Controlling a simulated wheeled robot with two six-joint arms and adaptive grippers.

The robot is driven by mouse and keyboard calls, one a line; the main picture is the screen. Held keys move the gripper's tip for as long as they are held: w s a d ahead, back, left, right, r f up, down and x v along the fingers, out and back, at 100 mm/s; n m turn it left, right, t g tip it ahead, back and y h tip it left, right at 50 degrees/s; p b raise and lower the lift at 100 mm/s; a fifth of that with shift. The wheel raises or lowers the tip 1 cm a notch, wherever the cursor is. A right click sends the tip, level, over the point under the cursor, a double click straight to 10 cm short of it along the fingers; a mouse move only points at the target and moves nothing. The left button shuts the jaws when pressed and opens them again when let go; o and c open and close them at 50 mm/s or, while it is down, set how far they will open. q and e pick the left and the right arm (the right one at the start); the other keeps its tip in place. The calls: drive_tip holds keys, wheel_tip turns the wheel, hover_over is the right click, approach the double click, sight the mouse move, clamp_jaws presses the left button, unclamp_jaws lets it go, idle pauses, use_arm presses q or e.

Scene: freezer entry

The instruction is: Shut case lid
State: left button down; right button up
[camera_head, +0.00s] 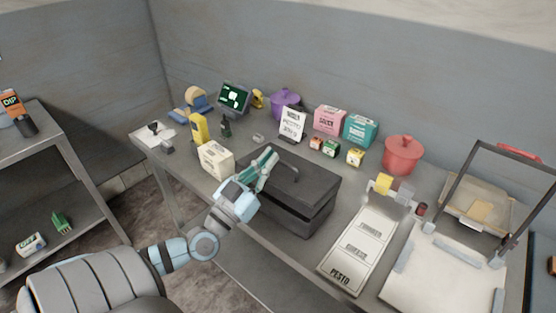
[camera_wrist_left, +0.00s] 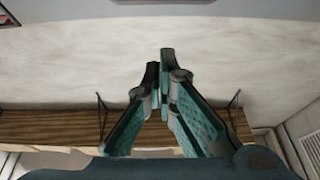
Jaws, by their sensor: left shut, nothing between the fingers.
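The dark grey case (camera_head: 312,212) stands on the metal table in the head view. Its lid (camera_head: 305,178), with a handle on top, lies over the body. A dark line runs between lid and body, and I cannot tell whether the lid sits flush. My left gripper (camera_head: 268,158) is shut and empty at the case's left side, its teal fingers by the lid's left edge. I cannot tell whether they touch the lid. In the left wrist view the fingertips (camera_wrist_left: 165,75) come together with nothing between them, and the case does not show. My right gripper is not in view.
A cream box (camera_head: 216,160) and a yellow bottle (camera_head: 199,128) stand left of the case. Behind it are a sign (camera_head: 291,125), small boxes and a red pot (camera_head: 402,154). A label board (camera_head: 358,248) and a dark-framed device (camera_head: 446,270) stand to the right.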

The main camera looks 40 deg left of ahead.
sight(279, 177)
use_arm(q)
drive_tip(key=x, duration=0.5)
drive_tip(key=shift+w+f, duration=0.2)
drive_tip(key=shift+w, duration=0.05)
drive_tip(key=f+b, duration=0.1)
drive_tip(key=s+f+b, duration=0.1)
drive_tip(key=f, duration=0.1)
drive_tip(key=shift+b, duration=0.3)
drive_tip(key=shift+s+f, duration=0.25)
drive_tip(key=shift+s, duration=0.05)
drive_tip(key=shift+w, duration=0.1)
